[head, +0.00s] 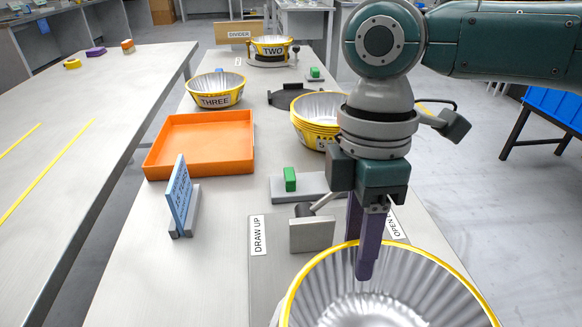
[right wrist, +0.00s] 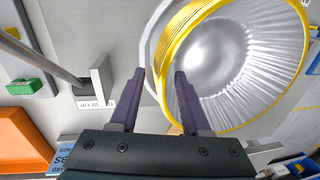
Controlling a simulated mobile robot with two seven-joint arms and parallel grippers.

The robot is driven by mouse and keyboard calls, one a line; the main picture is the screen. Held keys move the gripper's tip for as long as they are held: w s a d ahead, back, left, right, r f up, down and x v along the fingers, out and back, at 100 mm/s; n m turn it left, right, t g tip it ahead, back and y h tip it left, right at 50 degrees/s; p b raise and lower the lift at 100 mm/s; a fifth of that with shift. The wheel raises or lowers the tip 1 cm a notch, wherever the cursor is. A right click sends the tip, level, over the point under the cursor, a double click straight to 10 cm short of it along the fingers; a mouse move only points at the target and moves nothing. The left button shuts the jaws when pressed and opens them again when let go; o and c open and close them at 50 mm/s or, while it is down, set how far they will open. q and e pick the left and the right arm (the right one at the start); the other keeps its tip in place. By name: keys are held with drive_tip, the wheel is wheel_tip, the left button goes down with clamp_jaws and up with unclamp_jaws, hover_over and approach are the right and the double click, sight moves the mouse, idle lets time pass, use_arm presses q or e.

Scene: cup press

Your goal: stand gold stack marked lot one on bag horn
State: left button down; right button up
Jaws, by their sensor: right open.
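A large fluted gold-rimmed stack (head: 325,292) with a silver inside stands at the front right, cut off by the head view's lower edge. In the right wrist view the stack (right wrist: 245,75) shows several nested yellow rims. Its lot marking is not visible. My right gripper (head: 360,260) points down at its far rim. In the right wrist view the gripper (right wrist: 160,74) is open, one finger outside the rim and one over the inside. A pale round edge (right wrist: 147,45) shows beneath the stack; I cannot tell whether it is the bag horn. My left gripper is out of view.
A partly hidden gold stack (head: 308,125), a stack marked THREE (head: 216,92) and one marked TWO (head: 271,46) stand farther back. An orange tray (head: 203,145), a blue sign (head: 180,195) and a grey block on a lever (head: 311,234) are nearby. The bench's front left is clear.

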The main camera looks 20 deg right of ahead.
wheel_tip(320, 180, up, 11)
drive_tip(key=w+p, duration=0.1)
drive_tip(key=shift+w+d, duration=0.2)
drive_tip(key=shift+w, duration=0.1)
idle(0.9)
